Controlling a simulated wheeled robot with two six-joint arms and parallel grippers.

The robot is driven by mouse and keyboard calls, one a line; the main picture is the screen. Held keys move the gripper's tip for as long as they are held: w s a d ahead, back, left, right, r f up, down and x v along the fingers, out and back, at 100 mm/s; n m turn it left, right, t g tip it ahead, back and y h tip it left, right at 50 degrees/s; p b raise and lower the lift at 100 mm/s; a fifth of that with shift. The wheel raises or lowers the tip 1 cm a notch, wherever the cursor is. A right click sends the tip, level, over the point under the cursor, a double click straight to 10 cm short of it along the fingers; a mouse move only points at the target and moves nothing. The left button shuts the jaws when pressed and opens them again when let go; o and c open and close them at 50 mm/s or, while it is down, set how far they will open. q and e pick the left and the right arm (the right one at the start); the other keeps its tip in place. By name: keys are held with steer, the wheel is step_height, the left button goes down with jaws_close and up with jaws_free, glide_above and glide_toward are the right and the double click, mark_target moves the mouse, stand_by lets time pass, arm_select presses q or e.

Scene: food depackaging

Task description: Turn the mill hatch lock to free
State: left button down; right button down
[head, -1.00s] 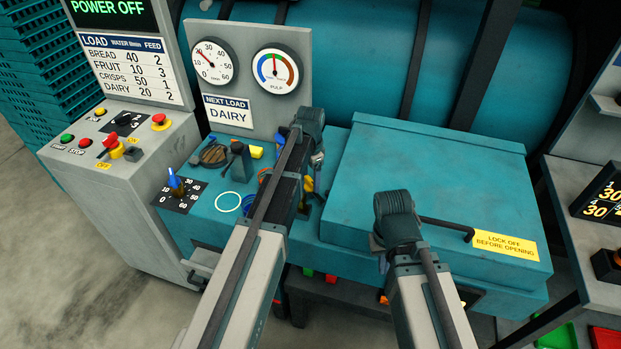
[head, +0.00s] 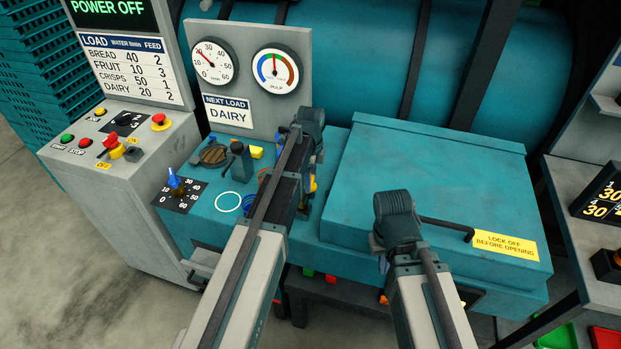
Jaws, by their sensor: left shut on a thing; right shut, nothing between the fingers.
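The teal mill hatch (head: 425,190) is closed, with a black handle (head: 446,227) and a yellow "LOCK OFF BEFORE OPENING" label (head: 505,245). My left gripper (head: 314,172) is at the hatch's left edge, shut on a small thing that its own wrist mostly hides. A bit of yellow (head: 313,186) shows beside its fingers, probably part of the hatch lock; I cannot tell which way the lock is turned. My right gripper (head: 388,262) is shut and empty in front of the hatch, left of the handle; its fingertips are mostly hidden.
The control box (head: 122,150) on the left has buttons and a red-and-yellow switch; its screen (head: 100,10) reads POWER OFF. A blue-pointer dial (head: 177,187), a white ring (head: 228,202) and a black lever (head: 239,155) are left of my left arm.

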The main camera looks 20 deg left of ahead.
arm_select(q)
steer(key=shift+m, duration=0.4)
jaws_free()
steer(key=shift+r, duration=0.15)
step_height(320, 180, up, 14)
steer(key=p, duration=1.4)
steer(key=shift+f, duration=0.2)
